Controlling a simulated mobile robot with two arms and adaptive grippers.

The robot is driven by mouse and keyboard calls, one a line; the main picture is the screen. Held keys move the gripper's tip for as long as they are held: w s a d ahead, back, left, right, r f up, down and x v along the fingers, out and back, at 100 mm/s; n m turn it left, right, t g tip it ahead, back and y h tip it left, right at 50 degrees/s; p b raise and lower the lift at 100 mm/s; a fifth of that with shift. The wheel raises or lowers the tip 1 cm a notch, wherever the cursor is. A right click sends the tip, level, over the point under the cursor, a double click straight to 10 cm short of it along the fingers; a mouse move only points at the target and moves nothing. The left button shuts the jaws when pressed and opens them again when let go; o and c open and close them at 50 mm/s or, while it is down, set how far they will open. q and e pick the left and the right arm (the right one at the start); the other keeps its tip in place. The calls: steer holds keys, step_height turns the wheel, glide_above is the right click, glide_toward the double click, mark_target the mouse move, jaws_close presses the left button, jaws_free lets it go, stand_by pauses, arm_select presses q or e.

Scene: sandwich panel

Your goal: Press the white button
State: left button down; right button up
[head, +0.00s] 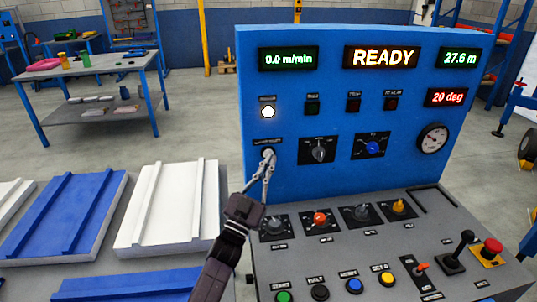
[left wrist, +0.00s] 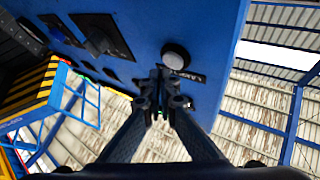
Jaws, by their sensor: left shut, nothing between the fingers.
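The white button (head: 267,152) sits low on the left side of the upright blue panel (head: 340,185), under a small dark label. In the left wrist view the white button (left wrist: 175,56) is a round pale cap in a dark ring, just beyond my fingertips. My left gripper (head: 269,163) is shut and empty, its tips pointing up at the button and partly covering it. The left gripper (left wrist: 161,76) also shows from behind in the left wrist view. I cannot tell whether the tips touch the button. My right gripper is not in view.
A lit white lamp (head: 268,112) is above the button. A grey knob (head: 318,150) and a blue knob (head: 372,148) are to its right. The sloping console (head: 330,262) below carries several knobs, buttons and a red emergency stop (head: 490,249). White and blue panels (head: 168,208) lie at left.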

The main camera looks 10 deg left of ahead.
arm_select(q)
steer(key=shift+s, duration=0.1)
steer(key=s+p, duration=0.1)
steer(key=s+d, duration=0.1)
steer(key=s, duration=0.1)
steer(key=s+d+p, duration=0.1)
steer(key=shift+s+p, duration=0.25)
steer(key=shift+p, duration=0.05)
stand_by(0.4)
